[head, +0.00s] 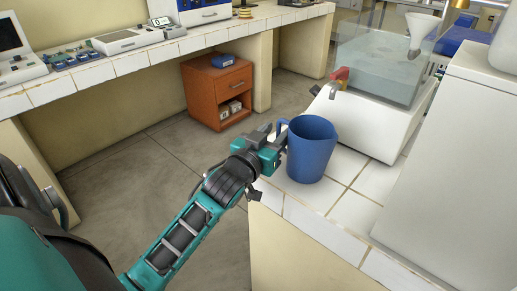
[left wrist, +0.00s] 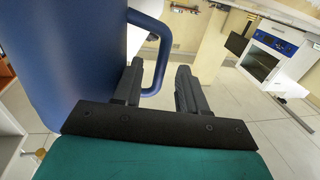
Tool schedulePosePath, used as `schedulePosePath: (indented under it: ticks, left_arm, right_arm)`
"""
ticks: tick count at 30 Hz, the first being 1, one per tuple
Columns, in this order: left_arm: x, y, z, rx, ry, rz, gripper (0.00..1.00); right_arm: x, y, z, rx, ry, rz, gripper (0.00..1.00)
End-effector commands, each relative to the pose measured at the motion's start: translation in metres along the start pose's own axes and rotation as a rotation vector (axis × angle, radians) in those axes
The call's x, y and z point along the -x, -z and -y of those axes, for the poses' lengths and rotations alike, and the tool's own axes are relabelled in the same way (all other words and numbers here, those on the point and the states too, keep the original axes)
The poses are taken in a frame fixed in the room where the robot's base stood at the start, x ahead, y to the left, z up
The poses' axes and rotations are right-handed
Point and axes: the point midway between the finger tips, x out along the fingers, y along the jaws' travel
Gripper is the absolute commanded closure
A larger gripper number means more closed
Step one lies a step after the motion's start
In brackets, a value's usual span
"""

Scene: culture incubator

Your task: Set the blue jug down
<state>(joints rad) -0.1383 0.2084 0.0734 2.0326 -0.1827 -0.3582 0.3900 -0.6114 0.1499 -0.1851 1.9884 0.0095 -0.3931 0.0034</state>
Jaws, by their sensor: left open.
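The blue jug (head: 311,150) stands upright on the white tiled counter (head: 351,211), near its left corner. Its handle (head: 282,131) faces left, towards my left gripper (head: 277,140). In the left wrist view the blue jug (left wrist: 77,62) fills the left side, and its handle reaches in between the fingers. My left gripper (left wrist: 160,88) is open, with one finger on each side of the handle. I cannot tell whether a finger touches the handle. My right gripper is in neither view.
A clear water bath (head: 378,68) on a white base with a red-handled tap (head: 340,76) stands behind the jug. A white cabinet (head: 450,160) stands to the right. An orange drawer unit (head: 218,92) is under the far bench. Open floor lies left of the counter.

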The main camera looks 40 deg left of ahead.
Motion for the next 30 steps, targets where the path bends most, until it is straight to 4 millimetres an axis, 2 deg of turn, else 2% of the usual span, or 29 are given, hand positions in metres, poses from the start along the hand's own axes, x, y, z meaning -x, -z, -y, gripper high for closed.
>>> schedulePosePath:
  ticks: [6,12,19,21,23,26,27,30]
  left_arm:
    - [0.044,0.0,0.0,0.0,0.001,0.003,0.58]
    - [0.077,0.0,0.001,0.0,0.002,0.002,0.58]
    - [0.098,0.0,0.0,0.0,0.001,0.0,0.58]
    - [0.1,-0.006,-0.002,-0.002,-0.005,0.016,0.58]
    - [0.103,-0.024,-0.01,-0.005,-0.023,0.062,0.58]
    - [0.114,-0.079,-0.036,-0.023,-0.086,0.203,0.58]
    - [0.123,-0.105,-0.049,-0.034,-0.12,0.27,0.58]
    - [0.15,-0.162,-0.08,-0.064,-0.206,0.42,0.58]
  right_arm:
    - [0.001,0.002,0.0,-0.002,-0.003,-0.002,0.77]
    - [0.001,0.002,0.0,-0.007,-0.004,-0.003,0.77]
    - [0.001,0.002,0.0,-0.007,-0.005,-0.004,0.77]
    - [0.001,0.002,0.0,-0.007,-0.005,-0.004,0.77]
    - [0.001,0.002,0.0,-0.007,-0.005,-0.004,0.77]
    - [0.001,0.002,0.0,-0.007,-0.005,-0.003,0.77]
    - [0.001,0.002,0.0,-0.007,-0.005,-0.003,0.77]
    - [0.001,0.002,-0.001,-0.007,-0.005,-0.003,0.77]
